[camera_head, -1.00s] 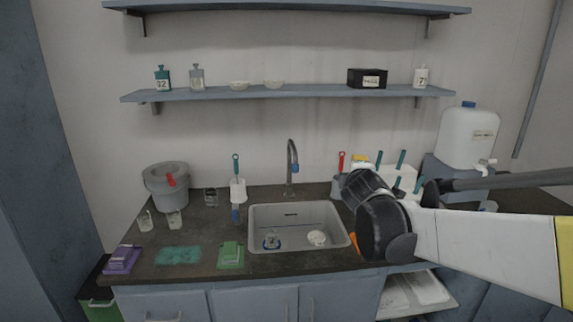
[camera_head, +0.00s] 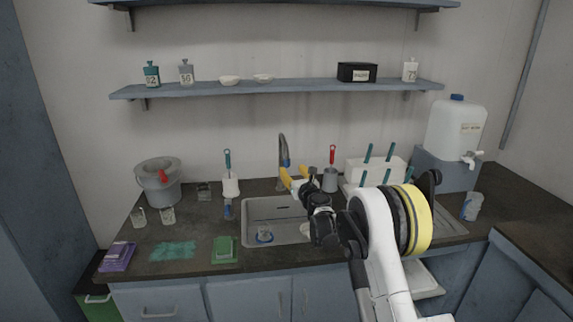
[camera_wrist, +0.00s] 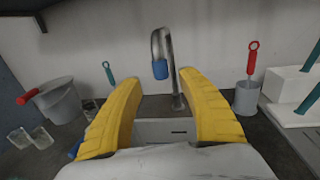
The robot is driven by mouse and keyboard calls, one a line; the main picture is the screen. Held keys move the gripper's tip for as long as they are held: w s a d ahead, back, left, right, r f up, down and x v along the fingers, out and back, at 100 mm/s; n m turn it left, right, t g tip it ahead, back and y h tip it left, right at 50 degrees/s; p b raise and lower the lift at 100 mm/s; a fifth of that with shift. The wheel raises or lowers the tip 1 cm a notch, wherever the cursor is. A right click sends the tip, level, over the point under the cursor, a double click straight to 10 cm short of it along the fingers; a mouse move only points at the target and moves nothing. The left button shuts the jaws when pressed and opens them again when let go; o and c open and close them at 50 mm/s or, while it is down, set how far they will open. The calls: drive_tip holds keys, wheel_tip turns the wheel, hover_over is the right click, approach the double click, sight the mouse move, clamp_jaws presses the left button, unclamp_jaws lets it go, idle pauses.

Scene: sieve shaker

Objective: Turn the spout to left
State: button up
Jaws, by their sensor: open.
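The spout (camera_head: 283,148) is a grey curved faucet with a blue tip, standing behind the sink (camera_head: 262,209). In the wrist view the spout (camera_wrist: 166,58) rises between my two yellow fingers, with its blue tip hanging to the left of its upright. My gripper (camera_head: 294,176) is open and empty, its fingertips near the spout in the head view. In the wrist view my gripper (camera_wrist: 164,85) has one finger on each side of the spout, and the spout appears beyond the fingertips. I see no clear contact. The spout's base is partly hidden in the head view.
A red-handled brush in a grey holder (camera_head: 331,180) stands right of the spout, beside a white rack (camera_head: 368,170). A teal-handled brush (camera_head: 229,180) and a grey bucket (camera_head: 158,183) stand left. A shelf (camera_head: 210,88) runs above.

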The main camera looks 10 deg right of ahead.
sight(287, 164)
drive_tip(key=w, duration=0.2)
drive_tip(key=w+b, duration=0.1)
drive_tip(key=w, duration=0.2)
drive_tip(key=w+a, duration=0.1)
drive_tip(key=w, duration=0.1)
drive_tip(key=shift+w+b, duration=0.35)
clamp_jaws()
drive_tip(key=shift+a, duration=0.15)
